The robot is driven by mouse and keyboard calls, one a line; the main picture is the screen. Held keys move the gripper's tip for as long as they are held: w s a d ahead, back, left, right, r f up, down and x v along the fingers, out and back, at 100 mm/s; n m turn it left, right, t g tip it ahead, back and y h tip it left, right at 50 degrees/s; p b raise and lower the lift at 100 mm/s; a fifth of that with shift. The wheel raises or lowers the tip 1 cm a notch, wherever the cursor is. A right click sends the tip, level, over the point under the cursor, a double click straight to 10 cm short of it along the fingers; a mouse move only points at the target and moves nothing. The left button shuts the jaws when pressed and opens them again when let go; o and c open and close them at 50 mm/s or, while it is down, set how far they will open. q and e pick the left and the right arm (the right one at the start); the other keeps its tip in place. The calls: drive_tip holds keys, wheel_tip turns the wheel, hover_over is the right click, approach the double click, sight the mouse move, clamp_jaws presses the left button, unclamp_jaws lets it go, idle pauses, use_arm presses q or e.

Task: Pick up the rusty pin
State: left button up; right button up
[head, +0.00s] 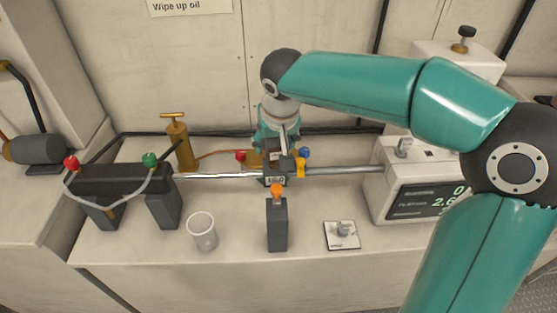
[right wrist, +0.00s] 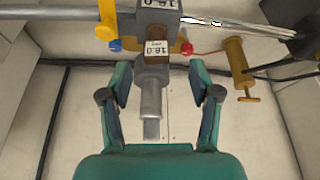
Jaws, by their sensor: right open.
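My right gripper (right wrist: 158,72) is open at the rod assembly in the middle of the bench. In the right wrist view, a grey stepped cylinder (right wrist: 151,98) lies between its fingers, with a gap on both sides. The cylinder adjoins a grey block (right wrist: 157,20) with a brown section (right wrist: 152,57) and a "16.0" label. My left gripper is out of view.
A metal rod (head: 345,170) runs between the black stand (head: 130,180) and the display box (head: 385,205). A brass pump (head: 180,147) stands behind.

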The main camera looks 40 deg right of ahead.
sight(275, 150)
drive_tip(key=x, duration=0.5)
drive_tip(key=shift+d+p, duration=0.25)
drive_tip(key=shift+p, duration=0.05)
drive_tip(key=shift+r, duration=0.15)
clamp_jaws()
